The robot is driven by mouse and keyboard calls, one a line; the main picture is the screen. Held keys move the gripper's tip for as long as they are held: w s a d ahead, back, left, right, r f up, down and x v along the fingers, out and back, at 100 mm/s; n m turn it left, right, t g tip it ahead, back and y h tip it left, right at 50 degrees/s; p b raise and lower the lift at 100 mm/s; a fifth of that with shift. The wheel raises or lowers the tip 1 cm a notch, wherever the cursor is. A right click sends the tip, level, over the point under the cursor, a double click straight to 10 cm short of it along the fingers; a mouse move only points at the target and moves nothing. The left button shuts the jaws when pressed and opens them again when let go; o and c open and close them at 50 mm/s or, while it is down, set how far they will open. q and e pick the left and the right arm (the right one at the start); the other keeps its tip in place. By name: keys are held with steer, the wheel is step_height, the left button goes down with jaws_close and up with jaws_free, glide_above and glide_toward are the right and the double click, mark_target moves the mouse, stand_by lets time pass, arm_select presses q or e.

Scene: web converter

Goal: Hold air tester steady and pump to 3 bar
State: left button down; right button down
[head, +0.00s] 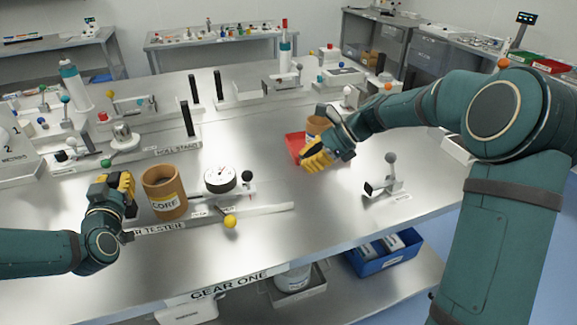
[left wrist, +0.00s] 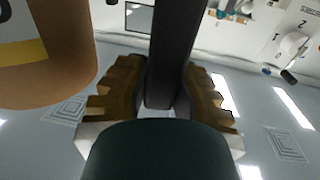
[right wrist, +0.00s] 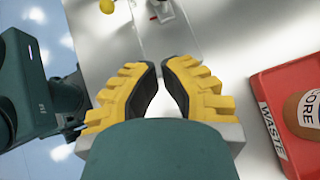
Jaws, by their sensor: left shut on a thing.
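The air tester (head: 270,209) lies near the table's front edge, with a "TESTER" label on its strip. A brown cardboard core (head: 165,192) stands upright on it beside a round white gauge (head: 220,179), whose reading is too small to tell. A yellow ball knob (head: 230,221) is at the front; it also shows in the right wrist view (right wrist: 107,5). My left gripper (head: 124,187) is shut on a dark upright handle (left wrist: 172,60), left of the core. My right gripper (head: 312,160) is empty, fingertips nearly together, right of the gauge and apart from the tester.
A red waste tray (head: 295,146) with a core in it sits right behind my right gripper. A stand with a grey ball (head: 390,158) is to the right. The roll stand (head: 176,151) and several fixtures fill the back left. Bare table lies between gauge and right gripper.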

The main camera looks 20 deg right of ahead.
stand_by(0.4)
steer(key=c, duration=1)
jaws_free()
steer(key=shift+c, duration=0.2)
steer(key=o, duration=0.4)
steer(key=shift+w+a+r, duration=0.1)
steer(key=shift+a+r, duration=0.05)
steer(key=shift+a, duration=0.15)
steer(key=n+g+h, duration=0.1)
steer(key=n+h, duration=0.4)
glide_toward(249, 171)
steer(key=x, duration=1.1)
jaws_close()
